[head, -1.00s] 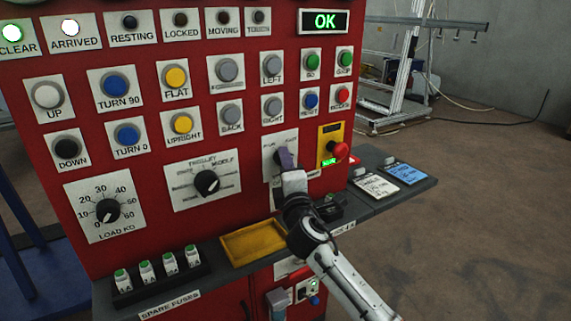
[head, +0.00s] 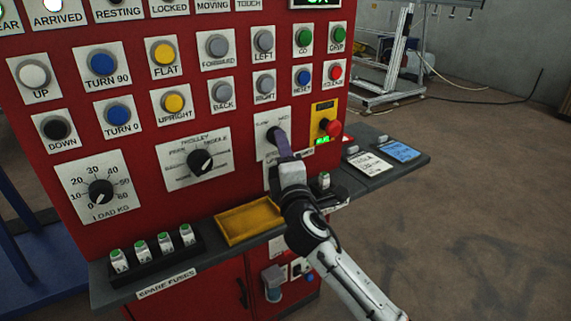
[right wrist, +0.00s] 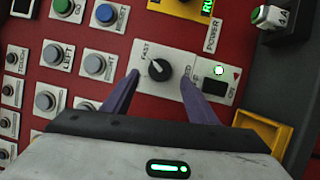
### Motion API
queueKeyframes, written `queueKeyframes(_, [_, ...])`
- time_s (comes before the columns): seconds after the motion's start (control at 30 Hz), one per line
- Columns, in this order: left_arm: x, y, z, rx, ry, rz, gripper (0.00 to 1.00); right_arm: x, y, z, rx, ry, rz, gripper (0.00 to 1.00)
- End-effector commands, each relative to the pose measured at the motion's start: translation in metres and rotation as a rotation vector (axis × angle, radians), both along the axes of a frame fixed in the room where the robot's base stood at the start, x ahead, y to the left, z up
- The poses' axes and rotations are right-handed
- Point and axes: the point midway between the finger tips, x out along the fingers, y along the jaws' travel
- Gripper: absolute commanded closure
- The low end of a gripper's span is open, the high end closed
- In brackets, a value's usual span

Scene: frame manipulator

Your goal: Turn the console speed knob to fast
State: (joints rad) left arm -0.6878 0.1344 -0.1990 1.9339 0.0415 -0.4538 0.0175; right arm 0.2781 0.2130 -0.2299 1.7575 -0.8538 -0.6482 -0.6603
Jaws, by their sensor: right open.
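The speed knob (right wrist: 157,70) is a round black knob on a light plate on the red console. In the right wrist view its white mark is on the side toward the FAST label (right wrist: 147,52). My right gripper (right wrist: 160,78) is open, with one purple finger on each side of the knob and visible gaps to it. The other end of the label is covered by a finger. My left gripper is not in view.
A red mushroom button (head: 333,128) sits close right of the speed plate. The trolley knob (head: 200,161) is to the left. Below, a ledge holds a yellow tray (head: 247,222), several spare fuses (head: 163,243) and cards (head: 370,163). Floor at right is clear.

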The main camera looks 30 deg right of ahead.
Motion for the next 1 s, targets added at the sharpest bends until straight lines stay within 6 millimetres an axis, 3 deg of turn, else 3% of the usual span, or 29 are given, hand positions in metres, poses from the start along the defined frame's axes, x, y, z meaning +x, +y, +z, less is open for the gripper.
queueKeyframes(0.13, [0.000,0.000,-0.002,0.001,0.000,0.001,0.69,-0.029,0.010,-0.004,0.002,0.002,0.002,0.47])
queueKeyframes(0.33, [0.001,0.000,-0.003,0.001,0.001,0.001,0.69,-0.051,0.016,-0.005,0.001,0.000,0.000,0.47])
queueKeyframes(0.9, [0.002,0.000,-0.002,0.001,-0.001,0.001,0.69,-0.055,0.017,-0.005,0.001,0.000,0.000,0.47])
queueKeyframes(1.0, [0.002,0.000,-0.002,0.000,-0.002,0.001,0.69,-0.057,0.019,-0.015,0.026,0.016,0.009,0.47])
